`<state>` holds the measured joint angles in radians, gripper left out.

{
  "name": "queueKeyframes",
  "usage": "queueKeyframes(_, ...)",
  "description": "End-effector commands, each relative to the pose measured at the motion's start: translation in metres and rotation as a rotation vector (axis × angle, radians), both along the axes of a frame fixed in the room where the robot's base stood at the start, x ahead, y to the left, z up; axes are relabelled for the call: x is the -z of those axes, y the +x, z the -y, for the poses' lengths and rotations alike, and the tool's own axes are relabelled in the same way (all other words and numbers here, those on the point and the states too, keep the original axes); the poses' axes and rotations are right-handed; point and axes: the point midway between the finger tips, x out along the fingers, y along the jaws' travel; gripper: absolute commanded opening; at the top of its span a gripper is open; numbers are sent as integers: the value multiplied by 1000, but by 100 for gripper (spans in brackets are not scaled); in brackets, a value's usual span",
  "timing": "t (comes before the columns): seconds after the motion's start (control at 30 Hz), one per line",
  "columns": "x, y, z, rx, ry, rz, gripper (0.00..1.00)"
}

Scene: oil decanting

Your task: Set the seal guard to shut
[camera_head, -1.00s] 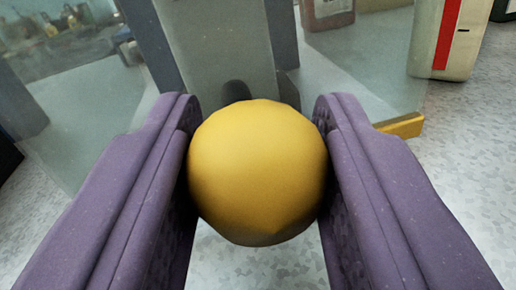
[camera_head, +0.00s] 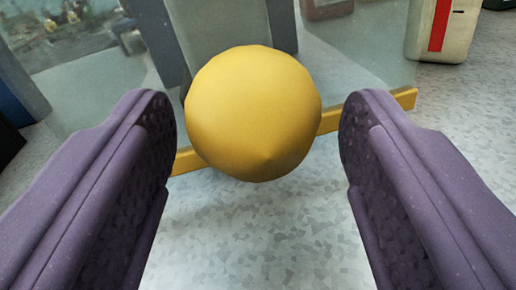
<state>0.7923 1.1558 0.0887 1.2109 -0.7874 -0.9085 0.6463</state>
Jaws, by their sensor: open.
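A round yellow knob (camera_head: 253,113) is in the upper middle of the view, in front of a clear panel with a yellow bottom edge, which looks like the seal guard (camera_head: 350,62). My gripper (camera_head: 257,125) is open, its two purple fingers to the left and right of the knob. A gap shows between each finger and the knob, so neither touches it. The knob hides part of the panel and its yellow edge (camera_head: 368,108). Whether the guard is fully shut cannot be told.
A grey upright post (camera_head: 222,25) stands behind the knob. A white container with a red stripe (camera_head: 438,30) is at the upper right. The speckled grey surface (camera_head: 255,235) below the knob is clear.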

Motion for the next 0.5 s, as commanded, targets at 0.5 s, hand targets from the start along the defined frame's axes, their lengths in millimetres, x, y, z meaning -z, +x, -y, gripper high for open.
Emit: queueKeyframes(0.5,-1,-64,-11,1,1,0,63)
